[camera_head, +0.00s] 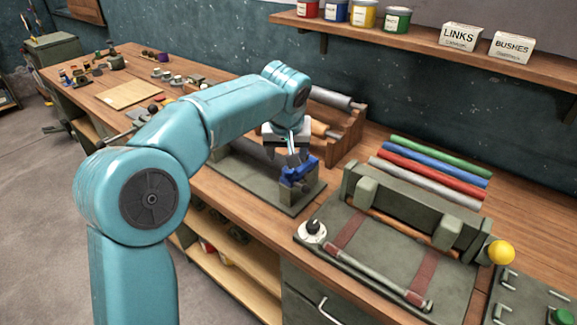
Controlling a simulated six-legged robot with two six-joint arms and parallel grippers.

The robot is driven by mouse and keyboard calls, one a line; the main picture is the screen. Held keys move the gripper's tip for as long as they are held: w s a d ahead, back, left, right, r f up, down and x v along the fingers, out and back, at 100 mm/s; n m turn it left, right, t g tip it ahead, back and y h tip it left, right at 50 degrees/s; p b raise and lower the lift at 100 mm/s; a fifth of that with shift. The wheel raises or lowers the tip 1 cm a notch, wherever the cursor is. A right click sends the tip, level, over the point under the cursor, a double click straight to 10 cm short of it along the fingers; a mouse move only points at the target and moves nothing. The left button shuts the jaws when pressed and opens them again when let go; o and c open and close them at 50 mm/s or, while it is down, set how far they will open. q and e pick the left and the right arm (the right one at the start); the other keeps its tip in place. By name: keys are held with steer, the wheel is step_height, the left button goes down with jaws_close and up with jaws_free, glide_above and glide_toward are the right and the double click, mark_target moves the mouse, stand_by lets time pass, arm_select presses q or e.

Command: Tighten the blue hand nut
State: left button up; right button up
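A blue part (298,174), which looks like the blue hand nut, sits on a dark block at the right end of a grey-green fixture plate (262,198) on the bench. My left arm reaches over from the left. Its gripper (288,157) points down just above and behind the blue part. The dark fingertips overlap the blue part's upper edge in this view. I cannot tell whether they touch it, or whether they are open or shut. My arm hides part of the fixture. My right gripper is not in view.
A wooden rack with rollers (345,133) stands close behind the fixture. Coloured rods (430,165) lie to the right. A green fixture (400,210) with a yellow knob (501,252) fills the front right. A shelf (420,40) holds paint tins and labelled boxes.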

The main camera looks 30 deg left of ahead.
mark_target(288, 171)
arm_select(q)
steer(key=x, duration=0.7)
steer(key=c, duration=1)
